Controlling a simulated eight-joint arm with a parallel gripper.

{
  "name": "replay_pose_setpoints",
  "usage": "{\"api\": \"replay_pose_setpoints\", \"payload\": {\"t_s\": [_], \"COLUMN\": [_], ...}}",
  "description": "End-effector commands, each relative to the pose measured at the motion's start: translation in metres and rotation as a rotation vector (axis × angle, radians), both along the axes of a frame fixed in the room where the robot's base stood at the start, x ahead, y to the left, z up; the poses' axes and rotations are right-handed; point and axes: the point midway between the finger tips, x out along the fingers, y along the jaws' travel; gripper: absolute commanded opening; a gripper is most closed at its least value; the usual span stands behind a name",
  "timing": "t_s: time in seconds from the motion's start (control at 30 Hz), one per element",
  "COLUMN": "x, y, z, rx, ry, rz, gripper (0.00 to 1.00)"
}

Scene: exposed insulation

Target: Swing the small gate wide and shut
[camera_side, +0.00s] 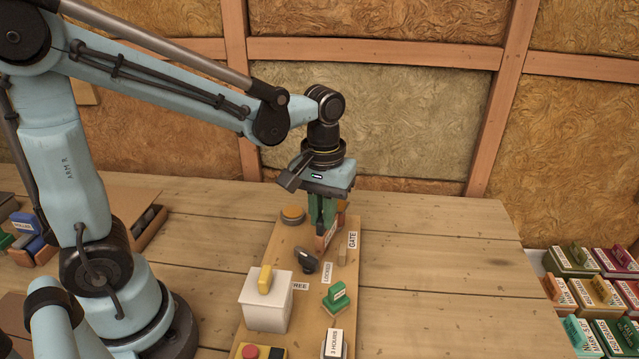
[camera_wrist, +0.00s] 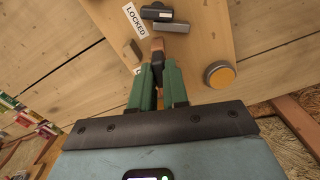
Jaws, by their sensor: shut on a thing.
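The small orange-brown gate (camera_side: 321,243) stands near the far end of a wooden board, beside the "GATE" label (camera_side: 352,240). My gripper (camera_side: 324,222) points down over it with its green fingers shut on it. In the wrist view the gate's end (camera_wrist: 157,46) shows just past the fingertips of my gripper (camera_wrist: 158,74); the rest is hidden between and behind the fingers. A small wooden post (camera_side: 342,256) stands just in front of the gate, and it also shows in the wrist view (camera_wrist: 133,53). The gate's hinge cannot be made out.
A dark latch handle (camera_side: 306,263) lies near the gate, by the "LOCKED" label (camera_side: 327,273). An orange round knob (camera_side: 292,215) sits at the board's far end. A white box (camera_side: 266,305) and a green block (camera_side: 335,297) stand nearer.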

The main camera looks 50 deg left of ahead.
Motion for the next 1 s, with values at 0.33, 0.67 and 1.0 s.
{"api": "replay_pose_setpoints", "payload": {"t_s": [0.33,0.67,1.0], "x": [-0.008,-0.009,-0.009], "y": [0.023,0.040,0.047], "z": [0.000,0.000,0.000], "rx": [0.000,0.000,0.000], "ry": [0.000,-0.001,-0.001], "rz": [-0.314,-0.540,-0.641], "gripper": [0.00,0.00,0.00]}}
